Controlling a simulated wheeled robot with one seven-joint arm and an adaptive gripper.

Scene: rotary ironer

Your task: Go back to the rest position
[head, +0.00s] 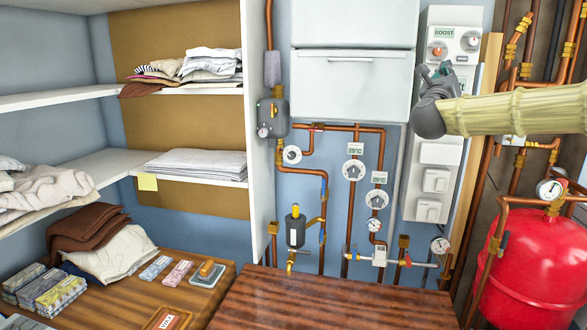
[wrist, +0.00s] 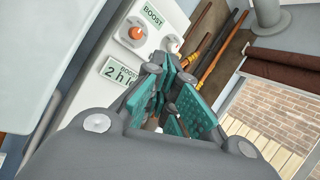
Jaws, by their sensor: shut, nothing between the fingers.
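My gripper (head: 438,75) is at the upper right in the head view, at the end of my pale sleeved arm that comes in from the right edge. It is shut and empty, in front of the white control panel (head: 460,18). In the wrist view the teal finger pads of my gripper (wrist: 168,75) are close together. Beyond them are the orange boost dial (wrist: 137,33) and a label reading BOOST 2 h, partly cut off by my gripper. In the head view the boost dial (head: 437,49) shows just above my gripper.
A red tank (head: 535,255) and copper pipes stand at the right. Pipes with round gauges (head: 355,169) run below a white cabinet (head: 352,80). Shelves with folded cloth (head: 197,165) fill the left. A wooden table (head: 330,300) is at the front, its middle clear.

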